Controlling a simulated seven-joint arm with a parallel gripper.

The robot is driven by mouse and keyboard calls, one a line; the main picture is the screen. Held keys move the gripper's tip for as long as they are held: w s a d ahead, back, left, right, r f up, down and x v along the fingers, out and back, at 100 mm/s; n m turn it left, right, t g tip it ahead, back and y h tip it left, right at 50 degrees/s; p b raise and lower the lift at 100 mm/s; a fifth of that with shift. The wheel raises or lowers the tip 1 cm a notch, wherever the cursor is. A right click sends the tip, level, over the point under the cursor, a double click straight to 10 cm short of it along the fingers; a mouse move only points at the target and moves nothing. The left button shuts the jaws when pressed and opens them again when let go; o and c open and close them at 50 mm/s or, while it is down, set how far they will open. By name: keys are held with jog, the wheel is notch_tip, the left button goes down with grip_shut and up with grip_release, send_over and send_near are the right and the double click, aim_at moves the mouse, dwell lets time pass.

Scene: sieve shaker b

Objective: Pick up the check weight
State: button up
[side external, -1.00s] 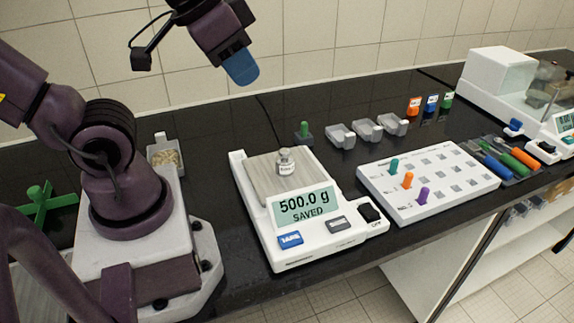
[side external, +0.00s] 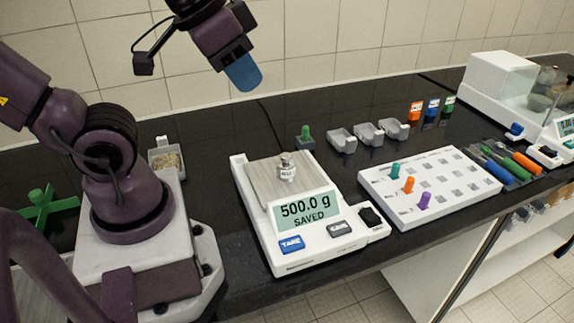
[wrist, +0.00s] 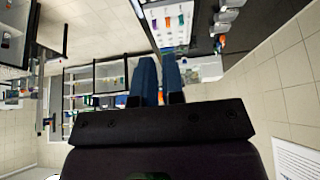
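The check weight (side external: 287,172) is a small silvery knobbed cylinder with a label. It stands upright on the square pan (side external: 262,195) of the white scale (side external: 297,262). The scale's display (side external: 305,208) reads 500.0 g SAVED. My gripper (side external: 243,74) is high above the bench, behind the scale and to the left of the weight in the picture, well apart from it. Its blue fingers point down. In the wrist view the fingers (wrist: 159,75) show a narrow gap with nothing between them. The weight cannot be made out in the wrist view.
A white peg board (side external: 440,190) with coloured pegs is right of the scale. Behind are a green-knobbed block (side external: 305,137) and grey trays (side external: 368,134). A tray of grains (side external: 166,158) stands left. Black bench top is bare between that tray and the scale.

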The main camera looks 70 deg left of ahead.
jog(key=o, duration=1.1)
jog(key=n+t+h, duration=0.5)
jog(key=n+h, duration=0.3)
jog(key=n, duration=2.1)
send_near(294, 164)
jog(key=x, duration=0.9)
jog(key=shift+w+d+r, duration=0.15)
jog(key=shift+w+d, duration=0.15)
jog(key=shift+w, duration=0.05)
